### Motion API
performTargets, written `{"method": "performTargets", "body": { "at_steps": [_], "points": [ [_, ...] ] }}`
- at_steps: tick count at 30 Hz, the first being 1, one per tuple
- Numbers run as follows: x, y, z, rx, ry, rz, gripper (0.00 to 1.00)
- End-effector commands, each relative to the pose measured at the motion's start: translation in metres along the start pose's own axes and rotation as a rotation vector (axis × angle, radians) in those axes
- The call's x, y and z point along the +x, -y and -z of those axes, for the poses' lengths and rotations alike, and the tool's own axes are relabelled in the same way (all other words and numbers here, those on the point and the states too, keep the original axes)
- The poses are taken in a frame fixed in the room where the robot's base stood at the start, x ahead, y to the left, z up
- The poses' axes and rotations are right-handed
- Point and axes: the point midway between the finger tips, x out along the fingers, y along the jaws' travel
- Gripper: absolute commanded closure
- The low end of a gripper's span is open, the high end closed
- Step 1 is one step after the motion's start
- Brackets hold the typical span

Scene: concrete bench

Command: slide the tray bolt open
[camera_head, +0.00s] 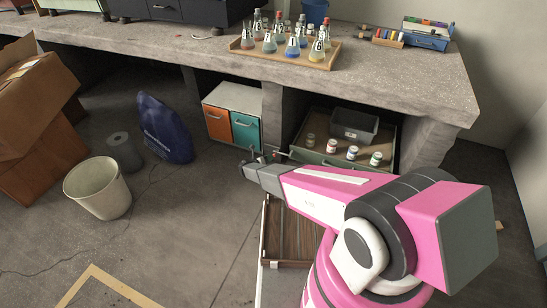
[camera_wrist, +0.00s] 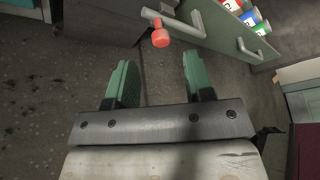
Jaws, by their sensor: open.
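The tray bolt (camera_wrist: 178,22) is a grey metal bar with a red knob (camera_wrist: 160,38). In the wrist view it lies near the left end of the green-grey front of the tray (camera_wrist: 228,36). In the head view the tray (camera_head: 318,158) is under the bench and holds several small jars and a grey bin. My gripper (camera_wrist: 157,62) is open, with its two green fingers apart and nothing between them. The red knob is just ahead of the gap between the fingertips, apart from both. In the head view my gripper (camera_head: 248,167) is close to the tray's left front corner.
A cabinet (camera_head: 233,100) with orange and teal drawers stands left of the tray. Flasks stand in a wooden tray (camera_head: 240,46) on the bench (camera_head: 395,85). A waste bin (camera_head: 97,190), blue bag (camera_head: 163,130) and cardboard boxes are at the left. The front-left floor is mostly clear.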

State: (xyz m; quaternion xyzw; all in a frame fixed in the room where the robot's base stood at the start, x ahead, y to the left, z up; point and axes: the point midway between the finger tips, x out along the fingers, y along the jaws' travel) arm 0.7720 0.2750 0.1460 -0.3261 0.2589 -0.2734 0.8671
Motion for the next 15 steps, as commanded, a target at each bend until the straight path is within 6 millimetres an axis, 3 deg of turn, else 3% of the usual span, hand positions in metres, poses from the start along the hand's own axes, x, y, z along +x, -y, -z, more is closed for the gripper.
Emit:
{"method": "performTargets", "body": {
  "at_steps": [6,15],
  "points": [
    [0.039,-0.001,0.0,0.002,-0.001,0.001,0.52],
    [0.063,0.0,0.0,0.002,0.0,0.0,0.52]
  ]
}}
